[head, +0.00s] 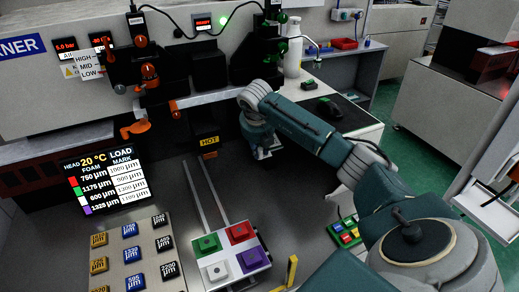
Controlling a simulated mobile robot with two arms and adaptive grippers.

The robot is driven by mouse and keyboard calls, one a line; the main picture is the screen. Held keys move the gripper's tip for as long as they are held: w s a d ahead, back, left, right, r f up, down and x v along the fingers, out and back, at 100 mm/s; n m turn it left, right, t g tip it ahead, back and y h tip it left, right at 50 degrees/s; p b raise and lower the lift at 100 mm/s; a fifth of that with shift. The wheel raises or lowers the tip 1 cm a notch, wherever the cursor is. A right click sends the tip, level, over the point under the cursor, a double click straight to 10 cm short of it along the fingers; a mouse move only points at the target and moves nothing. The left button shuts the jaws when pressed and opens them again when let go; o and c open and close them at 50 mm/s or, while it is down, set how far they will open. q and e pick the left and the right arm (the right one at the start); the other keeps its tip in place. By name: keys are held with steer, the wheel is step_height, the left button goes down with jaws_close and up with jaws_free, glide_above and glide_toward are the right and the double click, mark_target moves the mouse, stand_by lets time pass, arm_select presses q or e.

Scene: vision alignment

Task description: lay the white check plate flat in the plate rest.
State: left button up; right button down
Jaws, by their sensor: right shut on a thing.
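My right gripper (265,150) is small in the head view, at the end of the teal arm that comes in from the right. It is shut, pointing down above the dark bench, right of the HOT label. A pale edge shows at its fingertips and appears to be the white check plate (269,153); most of it is hidden, and its tilt cannot be told. I cannot clearly pick out the plate rest. My left gripper is not in view.
A white carriage with green, red, white and purple blocks (240,235) sits on two rails (215,195). Left are a readout screen (105,180) and a tray of labelled blocks (132,255). A coloured button box (345,232) stands right. Clamps (140,75) overhang the back.

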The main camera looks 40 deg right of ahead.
steer(key=c, duration=1.7)
jaws_free()
steer(key=shift+f, duration=0.3)
steer(key=shift+c, duration=0.2)
steer(key=shift+o, duration=1.4)
steer(key=shift+w, duration=0.1)
steer(key=shift+r, duration=0.3)
steer(key=v, duration=1.1)
steer(key=shift+r, duration=0.2)
